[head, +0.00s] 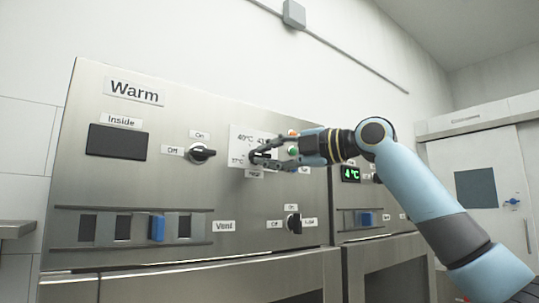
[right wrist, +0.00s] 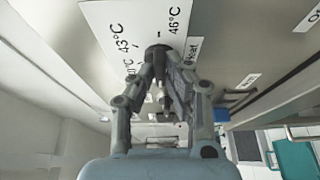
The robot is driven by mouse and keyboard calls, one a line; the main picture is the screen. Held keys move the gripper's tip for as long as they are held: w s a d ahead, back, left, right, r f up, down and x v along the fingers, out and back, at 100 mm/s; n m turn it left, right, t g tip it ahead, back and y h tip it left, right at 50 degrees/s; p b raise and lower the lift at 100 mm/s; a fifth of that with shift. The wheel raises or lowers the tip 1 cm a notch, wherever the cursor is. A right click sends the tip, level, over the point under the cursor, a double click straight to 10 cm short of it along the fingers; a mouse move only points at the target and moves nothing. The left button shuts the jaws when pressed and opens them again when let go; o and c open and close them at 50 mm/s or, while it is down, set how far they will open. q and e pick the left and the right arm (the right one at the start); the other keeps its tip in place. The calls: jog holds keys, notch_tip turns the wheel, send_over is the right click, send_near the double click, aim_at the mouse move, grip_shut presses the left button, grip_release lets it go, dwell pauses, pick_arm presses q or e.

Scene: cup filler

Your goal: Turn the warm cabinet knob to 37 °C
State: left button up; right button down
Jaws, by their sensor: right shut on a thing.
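The warm cabinet (head: 85,180) has a brushed steel front with a "Warm" sign (head: 135,91). Its temperature knob (head: 259,157) is dark and sits on a white scale plate (head: 240,138) marked 40 °C and 43 °C, with other marks partly covered. In the right wrist view the knob (right wrist: 157,52) is between the fingertips, and 43 °C and 46 °C are readable on the scale plate (right wrist: 112,22). My right gripper (head: 268,155) reaches in from the right and is shut on the knob. The fingers hide most of the knob, so I cannot tell its setting. My left gripper is out of view.
A black Off/On knob (head: 202,153) and a dark "Inside" display (head: 118,141) are left of the scale. A lower knob (head: 293,222) and a blue vent slider (head: 157,228) are below. A neighbouring panel shows a green 4 °C display (head: 350,174).

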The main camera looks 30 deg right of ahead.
jog(key=c, duration=1.4)
grip_release()
jog(key=shift+o, duration=0.2)
jog(key=v, duration=0.7)
jog(key=shift+s, duration=0.15)
jog(key=shift+d, duration=0.15)
